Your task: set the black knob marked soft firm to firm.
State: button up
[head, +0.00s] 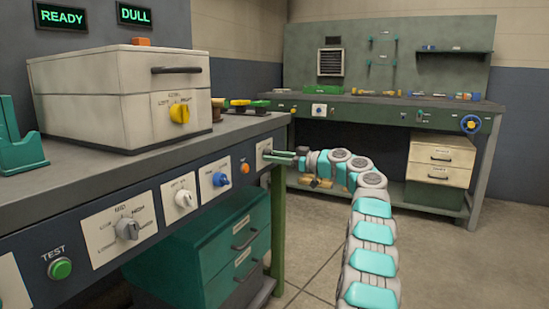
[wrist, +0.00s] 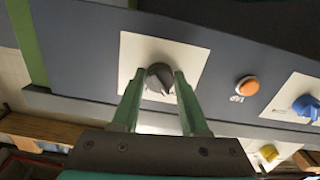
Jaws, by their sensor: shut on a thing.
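The black knob (wrist: 159,76) sits on a white plate (wrist: 187,55) in the wrist view, with a pale pointer line on its face. The same plate (head: 262,147) is at the right end of the near bench's dark front panel in the head view, where the knob cannot be made out. My gripper (wrist: 158,82) has one green finger on each side of the knob and is shut on it. In the head view my gripper (head: 278,155) reaches the plate from the right. The soft and firm marks are not readable.
An orange button (wrist: 247,86) and a blue knob (wrist: 306,107) are beside the plate on the panel. A grey knob (head: 127,229) and a green TEST button (head: 61,268) are farther left. Teal drawers (head: 215,255) stand below. Open floor (head: 465,250) lies to the right.

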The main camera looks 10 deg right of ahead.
grip_shut()
jog(key=shift+m, duration=0.3)
jog(key=m+p, duration=0.3)
jog(key=m, duration=0.2)
jog(key=m+p, duration=0.4)
jog(key=m, duration=0.2)
jog(key=m+p, duration=0.4)
jog(key=m, duration=0.2)
jog(key=shift+s+a+r, duration=0.1)
jog(key=shift+s+r, duration=0.05)
jog(key=shift+r, duration=0.1)
jog(key=shift+f+m, duration=0.1)
jog(key=shift+m, duration=0.2)
jog(key=o, duration=0.8)
grip_release()
